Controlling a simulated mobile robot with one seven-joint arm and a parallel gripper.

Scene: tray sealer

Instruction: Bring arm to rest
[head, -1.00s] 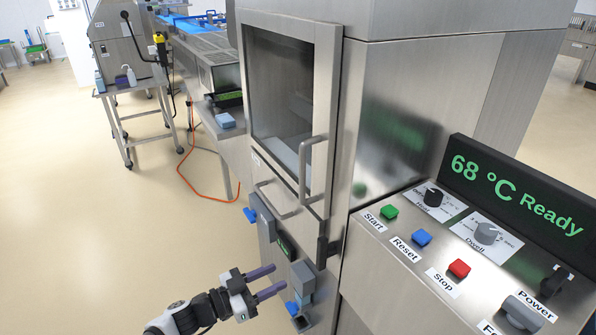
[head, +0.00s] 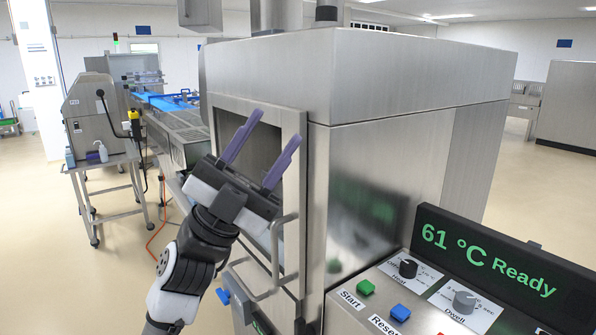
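My gripper (head: 259,150) is raised in front of the tray sealer's door (head: 295,170), with its two purple fingers spread apart and pointing up. Nothing shows between the fingers. The arm comes up from the bottom left of the head view and hides part of the door window and the left side of the sealer front. The steel sealer (head: 385,160) stands in the middle with its door closed. Whether the fingers touch the door cannot be told.
The control panel at the right has a display (head: 490,255) reading 61 °C Ready, a green Start button (head: 365,287), a blue button (head: 400,313) and a Dwell knob (head: 464,301). A wheeled steel table (head: 105,163) with a machine stands at the left.

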